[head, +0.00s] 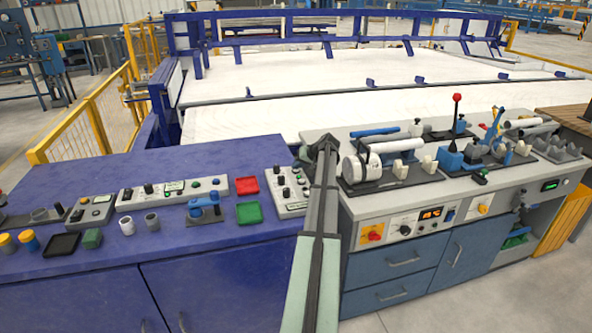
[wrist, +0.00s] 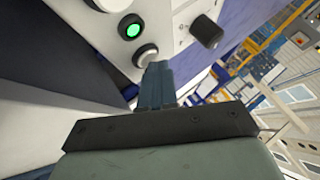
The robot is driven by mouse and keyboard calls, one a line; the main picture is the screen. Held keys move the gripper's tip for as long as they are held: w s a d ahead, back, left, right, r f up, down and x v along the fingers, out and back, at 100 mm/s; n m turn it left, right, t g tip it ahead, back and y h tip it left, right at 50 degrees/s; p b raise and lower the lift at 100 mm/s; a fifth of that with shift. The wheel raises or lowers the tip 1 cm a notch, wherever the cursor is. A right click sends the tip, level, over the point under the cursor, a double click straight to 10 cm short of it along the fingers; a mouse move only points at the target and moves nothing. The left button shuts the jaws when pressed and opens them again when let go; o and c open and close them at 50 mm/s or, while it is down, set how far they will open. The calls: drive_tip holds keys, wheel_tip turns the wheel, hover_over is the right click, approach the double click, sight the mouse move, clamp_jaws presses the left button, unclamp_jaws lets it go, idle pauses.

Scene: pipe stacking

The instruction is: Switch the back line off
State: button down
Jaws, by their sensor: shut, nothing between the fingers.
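A white control panel (head: 290,190) with several knobs and buttons stands at the right end of the purple bench, beside my arm. In the wrist view, the same kind of panel face (wrist: 185,14) shows a lit green button (wrist: 132,28), a pale round button (wrist: 146,56) and a black knob (wrist: 206,31). My gripper (wrist: 157,68) is shut and empty, with its fingertips right at the pale button. I cannot tell whether they touch it. No label for the back line is readable. In the head view the fingertips are largely hidden by my arm.
A long white panel (head: 172,191) with knobs lies left on the purple bench (head: 190,262). Red (head: 247,185) and green (head: 249,213) trays sit beside the control panel. The grey workbench on the right carries pipes and a red-knobbed lever (head: 456,110).

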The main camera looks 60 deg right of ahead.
sight(298, 170)
drive_tip(key=shift+r, duration=0.3)
drive_tip(key=shift+r, duration=3.05)
